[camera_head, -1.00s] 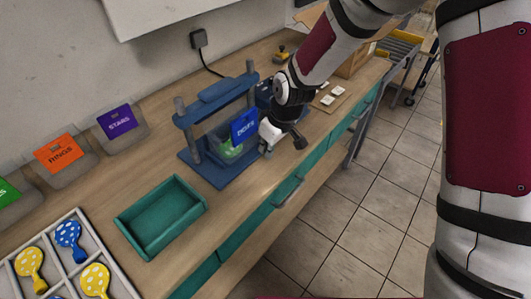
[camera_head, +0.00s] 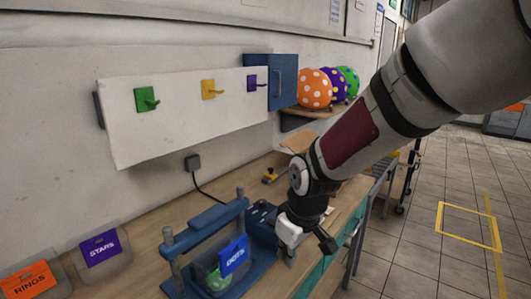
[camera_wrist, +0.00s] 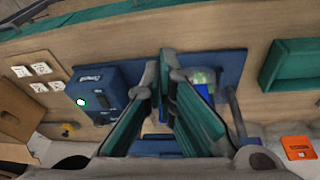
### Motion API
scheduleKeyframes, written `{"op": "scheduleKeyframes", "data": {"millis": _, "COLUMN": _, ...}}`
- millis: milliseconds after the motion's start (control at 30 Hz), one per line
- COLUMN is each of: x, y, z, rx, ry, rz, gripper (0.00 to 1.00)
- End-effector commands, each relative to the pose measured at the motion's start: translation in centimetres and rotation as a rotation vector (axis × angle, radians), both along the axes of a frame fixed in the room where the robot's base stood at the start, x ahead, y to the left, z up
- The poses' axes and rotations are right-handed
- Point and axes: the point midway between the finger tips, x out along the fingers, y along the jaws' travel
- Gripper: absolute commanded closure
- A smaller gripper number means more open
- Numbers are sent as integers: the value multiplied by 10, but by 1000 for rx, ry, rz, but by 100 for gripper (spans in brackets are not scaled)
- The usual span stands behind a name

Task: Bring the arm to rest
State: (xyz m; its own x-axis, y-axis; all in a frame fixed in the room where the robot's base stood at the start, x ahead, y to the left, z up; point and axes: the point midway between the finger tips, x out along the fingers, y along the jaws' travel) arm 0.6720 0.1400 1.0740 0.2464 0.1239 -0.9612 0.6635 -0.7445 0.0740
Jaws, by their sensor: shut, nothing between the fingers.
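My arm reaches in from the upper right in the head view. My gripper (camera_head: 288,240) is at the right side of the blue press, above the bench, with its fingertips hard to make out there. In the wrist view my gripper (camera_wrist: 168,66) shows two fingers close together, shut, with nothing seen held between them. The blue press (camera_head: 210,218) stands on the wooden bench, with a blue DOTS card (camera_head: 233,255) and something green with light spots (camera_head: 216,280) in it. The press base also shows behind the fingers in the wrist view (camera_wrist: 229,62).
A blue box (camera_wrist: 97,90) with a lit green button stands beside the press. A teal tray (camera_wrist: 293,65) is at the wrist view's right. RINGS (camera_head: 31,280) and STARS (camera_head: 100,248) cards stand along the wall.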

Motion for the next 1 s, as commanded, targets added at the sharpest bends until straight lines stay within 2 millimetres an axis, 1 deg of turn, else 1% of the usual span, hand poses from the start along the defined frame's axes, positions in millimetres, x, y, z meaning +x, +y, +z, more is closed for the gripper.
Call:
{"op": "scheduleKeyframes", "data": {"millis": 33, "x": -8, "y": -13, "z": 19, "rx": -12, "ry": -20, "rz": -41, "gripper": 100}}
{"op": "scheduleKeyframes", "data": {"millis": 167, "x": -33, "y": -43, "z": 54, "rx": -29, "ry": -45, "rz": -151, "gripper": 100}}
{"op": "scheduleKeyframes", "data": {"millis": 200, "x": -42, "y": -52, "z": 64, "rx": -31, "ry": -54, "rz": -185, "gripper": 100}}
{"op": "scheduleKeyframes", "data": {"millis": 267, "x": -56, "y": -64, "z": 78, "rx": -32, "ry": -67, "rz": -237, "gripper": 100}}
{"op": "scheduleKeyframes", "data": {"millis": 400, "x": -91, "y": -90, "z": 106, "rx": -20, "ry": -94, "rz": -359, "gripper": 100}}
{"op": "scheduleKeyframes", "data": {"millis": 467, "x": -108, "y": -100, "z": 116, "rx": -9, "ry": -104, "rz": -411, "gripper": 100}}
{"op": "scheduleKeyframes", "data": {"millis": 500, "x": -119, "y": -106, "z": 121, "rx": 0, "ry": -110, "rz": -446, "gripper": 100}}
{"op": "scheduleKeyframes", "data": {"millis": 633, "x": -156, "y": -123, "z": 136, "rx": 39, "ry": -130, "rz": -553, "gripper": 100}}
{"op": "scheduleKeyframes", "data": {"millis": 700, "x": -173, "y": -129, "z": 140, "rx": 62, "ry": -138, "rz": -603, "gripper": 100}}
{"op": "scheduleKeyframes", "data": {"millis": 800, "x": -194, "y": -136, "z": 143, "rx": 92, "ry": -145, "rz": -659, "gripper": 100}}
{"op": "scheduleKeyframes", "data": {"millis": 900, "x": -208, "y": -140, "z": 144, "rx": 115, "ry": -147, "rz": -696, "gripper": 100}}
{"op": "scheduleKeyframes", "data": {"millis": 1000, "x": -215, "y": -142, "z": 144, "rx": 126, "ry": -147, "rz": -715, "gripper": 100}}
